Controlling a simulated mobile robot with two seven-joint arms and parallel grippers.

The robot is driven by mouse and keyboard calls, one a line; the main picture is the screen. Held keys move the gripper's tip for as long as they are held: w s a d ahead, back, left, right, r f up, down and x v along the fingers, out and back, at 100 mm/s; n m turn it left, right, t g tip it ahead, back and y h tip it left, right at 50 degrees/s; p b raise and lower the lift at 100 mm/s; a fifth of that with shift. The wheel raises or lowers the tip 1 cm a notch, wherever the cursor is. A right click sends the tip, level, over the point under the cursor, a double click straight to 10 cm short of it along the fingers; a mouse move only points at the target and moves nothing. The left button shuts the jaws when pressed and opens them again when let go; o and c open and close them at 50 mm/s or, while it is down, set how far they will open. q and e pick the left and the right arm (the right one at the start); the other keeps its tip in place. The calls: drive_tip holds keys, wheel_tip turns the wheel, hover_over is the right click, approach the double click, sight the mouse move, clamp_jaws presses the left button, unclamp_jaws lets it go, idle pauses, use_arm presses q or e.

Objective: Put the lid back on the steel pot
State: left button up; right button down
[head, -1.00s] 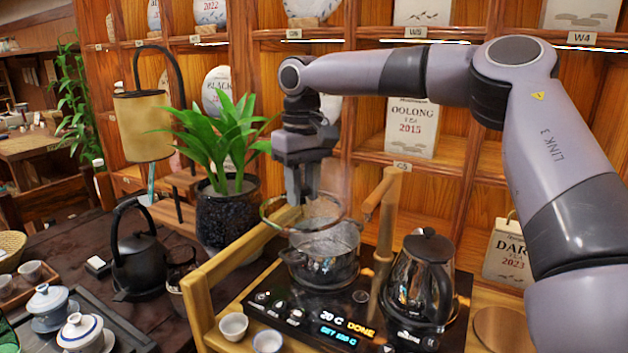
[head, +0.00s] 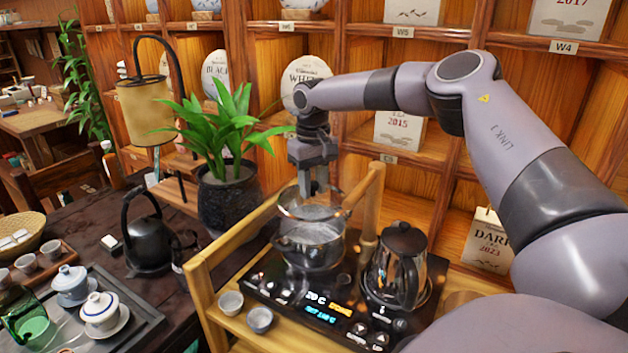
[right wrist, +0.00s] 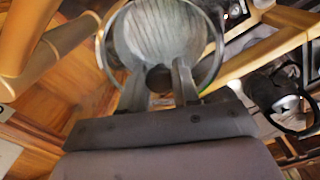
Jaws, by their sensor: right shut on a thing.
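The steel pot (head: 308,255) stands on the black glass hob, and its rim shows. My right gripper (head: 314,192) points down above the pot. It is shut on the dark knob of the glass lid (head: 290,210), which has a thin metal rim. The lid appears to hover roughly level over the pot's mouth; the size of the gap is hard to tell. In the right wrist view, the lid (right wrist: 135,35) fills the upper middle, its knob between the fingers (right wrist: 160,80). The lid hides the pot there. My left gripper is not in view.
A wooden frame (head: 215,262) surrounds the hob (head: 290,293), with posts close beside the pot. A glass kettle (head: 398,265) stands just right of it. Two small cups (head: 231,302) sit in front. A potted plant (head: 228,205) and black kettle (head: 148,243) are left.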

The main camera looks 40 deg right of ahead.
sight(313, 201)
wheel_tip(313, 201, down, 4)
drive_tip(key=b, duration=0.3)
drive_tip(key=shift+f, duration=0.25)
drive_tip(key=shift+f+b, duration=0.45)
drive_tip(key=shift+b, duration=0.1)
drive_tip(key=shift+f, duration=0.15)
idle(1.4)
idle(0.3)
drive_tip(key=shift+c, duration=1.3)
unclamp_jaws()
drive_tip(key=shift+r+p, duration=2.4)
drive_tip(key=shift+r, duration=1.15)
